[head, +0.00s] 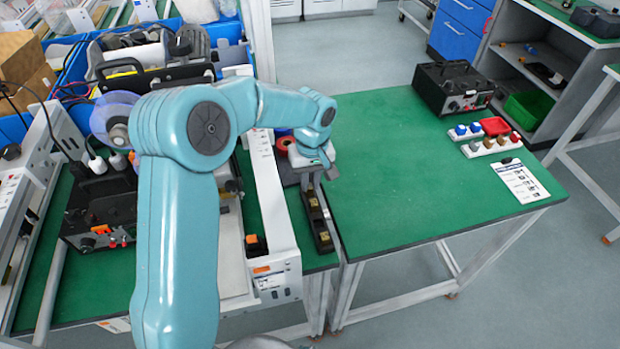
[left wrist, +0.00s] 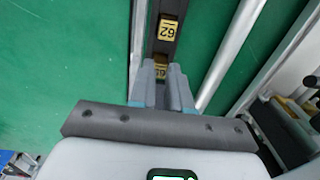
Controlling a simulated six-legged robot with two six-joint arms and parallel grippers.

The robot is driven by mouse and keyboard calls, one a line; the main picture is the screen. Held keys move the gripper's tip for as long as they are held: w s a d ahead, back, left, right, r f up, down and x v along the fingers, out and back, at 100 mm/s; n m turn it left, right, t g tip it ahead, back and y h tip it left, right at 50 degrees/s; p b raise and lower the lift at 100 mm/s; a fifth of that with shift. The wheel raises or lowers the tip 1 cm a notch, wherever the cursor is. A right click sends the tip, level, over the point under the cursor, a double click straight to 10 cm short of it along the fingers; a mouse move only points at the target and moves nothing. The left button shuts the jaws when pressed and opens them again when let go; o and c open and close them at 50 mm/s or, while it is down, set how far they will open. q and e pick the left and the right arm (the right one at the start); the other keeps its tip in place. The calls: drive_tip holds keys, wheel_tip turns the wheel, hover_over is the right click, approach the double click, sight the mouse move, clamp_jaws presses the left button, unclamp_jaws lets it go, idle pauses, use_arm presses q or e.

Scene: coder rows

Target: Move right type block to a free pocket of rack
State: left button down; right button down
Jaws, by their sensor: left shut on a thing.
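The rack (head: 318,221) is a narrow dark holder near the seam between the two green tables. It holds small blocks with yellow faces, and one type block (head: 323,237) shows near its front end. In the left wrist view the dark rack (left wrist: 162,48) runs away from my fingers, with a yellow-labelled block (left wrist: 167,29) reading 62 in it. My left gripper (head: 317,185) is over the rack's far part. Its fingers (left wrist: 165,88) are shut on a type block (left wrist: 160,70), whose yellow label is partly hidden between them. My right gripper is in neither view.
A long white unit (head: 272,215) stands left of the rack, with a small black and orange piece (head: 256,245) beside it. The right green table (head: 400,175) is mostly clear. A black power box (head: 453,88), a white card (head: 521,180) and small coloured knobs lie farther right.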

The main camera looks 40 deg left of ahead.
use_arm(q)
drive_tip(key=shift+f, duration=0.2)
drive_tip(key=c, duration=1)
unclamp_jaws()
wheel_tip(320, 180, up, 16)
drive_tip(key=shift+w+d+r, duration=0.15)
drive_tip(key=shift+w+r, duration=0.05)
